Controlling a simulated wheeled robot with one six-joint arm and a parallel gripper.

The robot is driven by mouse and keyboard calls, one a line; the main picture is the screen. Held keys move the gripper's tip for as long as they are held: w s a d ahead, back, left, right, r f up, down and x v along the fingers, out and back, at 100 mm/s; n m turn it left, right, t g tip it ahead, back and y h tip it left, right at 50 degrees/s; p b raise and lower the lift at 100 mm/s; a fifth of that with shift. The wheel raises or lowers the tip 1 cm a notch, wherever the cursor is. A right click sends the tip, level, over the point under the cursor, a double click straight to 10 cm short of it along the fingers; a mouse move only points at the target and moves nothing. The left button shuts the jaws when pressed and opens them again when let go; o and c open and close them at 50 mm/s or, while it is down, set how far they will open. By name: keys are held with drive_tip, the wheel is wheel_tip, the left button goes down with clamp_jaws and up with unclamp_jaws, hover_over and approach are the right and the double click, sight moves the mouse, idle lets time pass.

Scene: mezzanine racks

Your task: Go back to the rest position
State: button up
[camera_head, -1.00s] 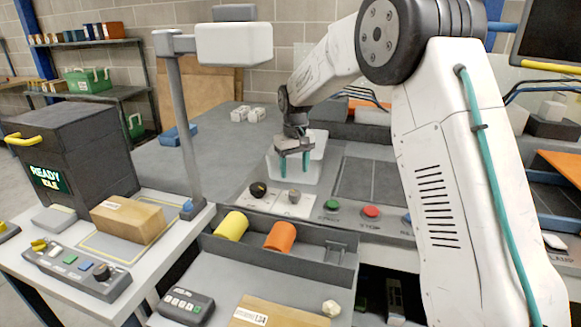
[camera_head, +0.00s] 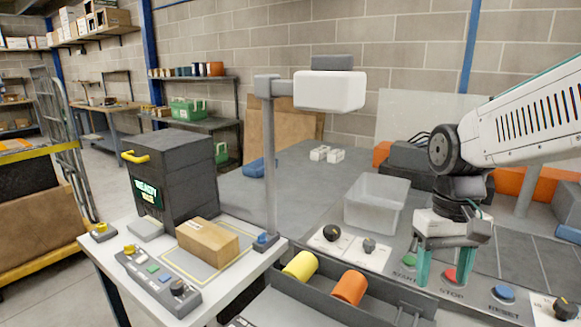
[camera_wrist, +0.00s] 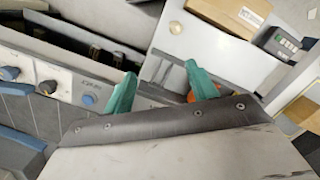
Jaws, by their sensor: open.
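My gripper (camera_head: 445,268) is open and empty, pointing down above the panel with the green START button (camera_head: 411,261) and the red STOP button (camera_head: 452,277). Its two teal fingers are spread apart in the head view, and they also show spread in the wrist view (camera_wrist: 163,88). My arm reaches in from the right, with its forearm roughly level. I cannot tell the exact height of the fingertips above the panel.
A clear bin (camera_head: 377,203) stands left of my gripper. A black tray (camera_head: 325,312) holds a yellow cylinder (camera_head: 301,266) and an orange cylinder (camera_head: 350,287). A cardboard box (camera_head: 207,241) lies below a post-mounted white scanner head (camera_head: 330,91). A blue RESET button (camera_head: 503,293) is right.

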drive_tip(key=s+r+t, duration=0.2)
drive_tip(key=s, duration=1.2)
drive_tip(key=shift+d+t, duration=0.35)
drive_tip(key=shift+t, duration=0.05)
